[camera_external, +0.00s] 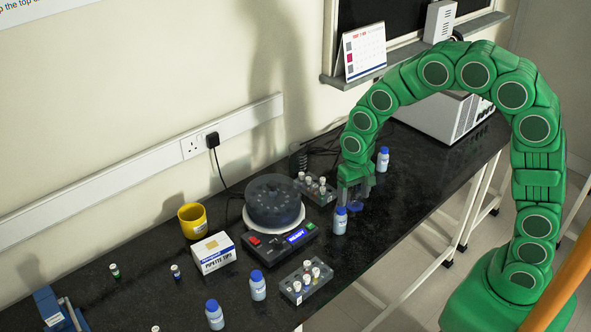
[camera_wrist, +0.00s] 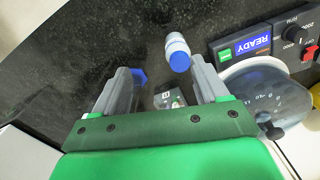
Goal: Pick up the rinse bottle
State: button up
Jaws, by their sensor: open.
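My gripper (camera_external: 354,194) points down over the black bench, beside the centrifuge; its open fingers also show in the wrist view (camera_wrist: 165,92). Several white bottles with blue caps stand on the bench, and I cannot tell by label which is the rinse bottle. One bottle (camera_external: 340,222) stands just in front of my gripper; a bottle in the wrist view (camera_wrist: 178,50) appears beyond the fingertips, outside them. Another blue piece (camera_external: 356,207) shows under my gripper, and in the wrist view (camera_wrist: 139,76) it is partly hidden by the left finger. Nothing is held.
The centrifuge (camera_external: 273,203) with its control panel (camera_external: 284,243) is left of my gripper. A tube rack (camera_external: 317,189) is close behind; another (camera_external: 306,281) is in front. Other bottles (camera_external: 383,160) (camera_external: 258,286) (camera_external: 214,315) stand apart. Bare bench lies right.

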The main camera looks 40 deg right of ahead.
aim_at(341, 218)
jog(key=shift+w+a+f, duration=0.75)
jog(key=shift+w+f, duration=0.1)
jog(key=shift+f, duration=0.05)
jog(key=shift+w+a+f, duration=0.2)
jog(key=shift+f, duration=4)
jog(key=shift+w, duration=0.1)
jog(key=c, duration=1.2)
